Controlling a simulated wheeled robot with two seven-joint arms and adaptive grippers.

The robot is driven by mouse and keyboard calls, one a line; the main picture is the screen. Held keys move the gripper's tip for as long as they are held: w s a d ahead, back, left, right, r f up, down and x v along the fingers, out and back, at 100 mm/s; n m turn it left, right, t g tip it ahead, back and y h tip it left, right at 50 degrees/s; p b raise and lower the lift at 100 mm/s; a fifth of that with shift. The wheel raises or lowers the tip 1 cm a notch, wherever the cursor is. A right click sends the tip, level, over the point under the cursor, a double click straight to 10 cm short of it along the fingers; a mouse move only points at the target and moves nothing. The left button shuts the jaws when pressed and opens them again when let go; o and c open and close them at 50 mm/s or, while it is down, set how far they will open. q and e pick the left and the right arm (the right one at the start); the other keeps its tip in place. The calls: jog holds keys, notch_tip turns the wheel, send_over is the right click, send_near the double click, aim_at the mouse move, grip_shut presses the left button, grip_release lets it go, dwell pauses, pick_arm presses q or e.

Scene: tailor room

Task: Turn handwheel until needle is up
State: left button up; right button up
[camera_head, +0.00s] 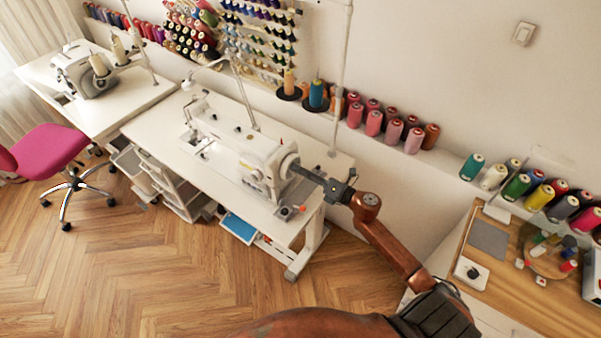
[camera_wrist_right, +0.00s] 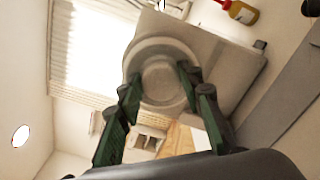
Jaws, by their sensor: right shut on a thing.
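The white sewing machine (camera_head: 235,145) stands on a white table, with its round handwheel (camera_head: 289,165) on its right end. My right gripper (camera_head: 299,170) reaches in from the right and is shut on the handwheel. In the right wrist view the pale, round handwheel (camera_wrist_right: 160,80) sits between the dark green fingers of my right gripper (camera_wrist_right: 158,88), one on each side of its rim. The needle is too small to make out in the head view, so its height cannot be told. My left gripper is not in view.
The machine's white table (camera_head: 160,127) has a thread stand behind it. Several thread spools (camera_head: 393,132) line the wall ledge. A wooden-topped table (camera_head: 500,265) with small items stands at lower right. A pink chair (camera_head: 48,150) is at left. The wooden floor (camera_head: 150,260) in front is clear.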

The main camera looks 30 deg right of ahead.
jog(key=shift+n+b, duration=0.45)
jog(key=shift+n, duration=0.25)
jog(key=o, duration=1.2)
jog(key=shift+c, duration=0.2)
jog(key=shift+s, duration=0.1)
jog(key=v, duration=1.2)
jog(key=shift+d, duration=0.1)
jog(key=shift+f, duration=0.1)
